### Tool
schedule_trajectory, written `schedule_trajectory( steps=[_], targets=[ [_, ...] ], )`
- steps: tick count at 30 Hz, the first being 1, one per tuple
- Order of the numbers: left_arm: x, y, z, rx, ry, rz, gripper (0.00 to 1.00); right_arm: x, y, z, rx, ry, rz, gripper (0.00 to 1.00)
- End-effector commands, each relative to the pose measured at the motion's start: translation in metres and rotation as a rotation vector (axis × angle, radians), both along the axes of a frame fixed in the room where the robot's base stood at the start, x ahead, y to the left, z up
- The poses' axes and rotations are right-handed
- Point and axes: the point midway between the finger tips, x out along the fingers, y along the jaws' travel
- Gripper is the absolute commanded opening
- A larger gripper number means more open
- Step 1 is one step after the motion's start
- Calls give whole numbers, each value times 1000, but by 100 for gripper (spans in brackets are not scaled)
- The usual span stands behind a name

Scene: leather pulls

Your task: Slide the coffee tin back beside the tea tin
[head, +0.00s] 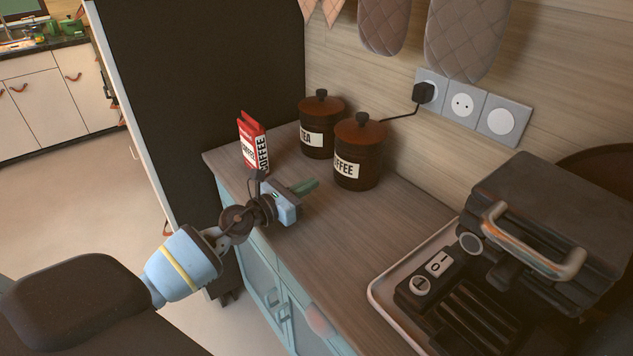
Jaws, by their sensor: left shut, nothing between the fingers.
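The coffee tin (359,154) is a dark brown canister with a knobbed lid and a white label reading "FFEE". It stands upright on the wooden counter, right of and nearer than the tea tin (316,126), a similar canister labelled "TEA". In the picture the coffee tin overlaps the tea tin's right edge; I cannot tell whether they touch. My right gripper is not in view.
A red and white coffee packet (253,145) stands left of the tins, behind my left wrist. A grill appliance (500,250) on a tray fills the right. A socket panel (462,104) with a plugged cable is on the wall behind. Bare counter (345,235) lies in front.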

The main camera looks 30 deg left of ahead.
Motion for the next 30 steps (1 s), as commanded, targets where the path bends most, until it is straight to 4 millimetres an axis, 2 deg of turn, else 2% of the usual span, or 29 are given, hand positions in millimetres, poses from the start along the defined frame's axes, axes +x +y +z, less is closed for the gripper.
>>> schedule_trajectory(
  steps=[6,12,18,30],
  targets=[
    [-37,13,-2,2,3,0,0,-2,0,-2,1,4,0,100],
    [-58,20,-2,1,2,1,0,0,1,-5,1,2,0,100],
    [-67,22,0,-1,-1,0,0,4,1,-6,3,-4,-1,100],
    [-67,23,1,-1,-2,1,0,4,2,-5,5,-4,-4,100]
  ],
)
